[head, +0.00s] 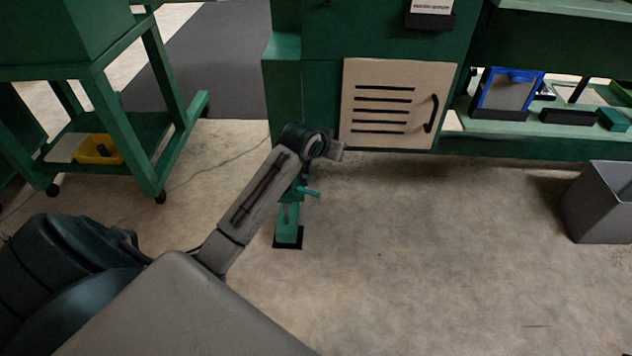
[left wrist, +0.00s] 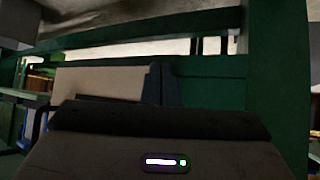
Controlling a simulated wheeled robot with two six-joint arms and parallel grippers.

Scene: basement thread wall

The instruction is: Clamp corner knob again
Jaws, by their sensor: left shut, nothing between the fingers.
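A small teal upright fixture (head: 288,230) stands on a black pad on the floor, by the near left corner of the green machine. A short teal handle or knob (head: 309,193) sticks out to the right from its upper part. My left arm reaches in from the left and its wrist covers the top of the fixture in the head view. My left gripper (left wrist: 162,85) shows in the left wrist view with its dark fingers together and nothing between them. The knob cannot be made out in that view. My right gripper is not in view.
The green machine has a beige slotted panel (head: 390,103) with a black handle. A green wheeled cart (head: 150,165) with a yellow bin (head: 98,150) stands left. A grey bin (head: 600,202) stands right. The floor between is clear. A green post (left wrist: 278,80) fills the wrist view's right side.

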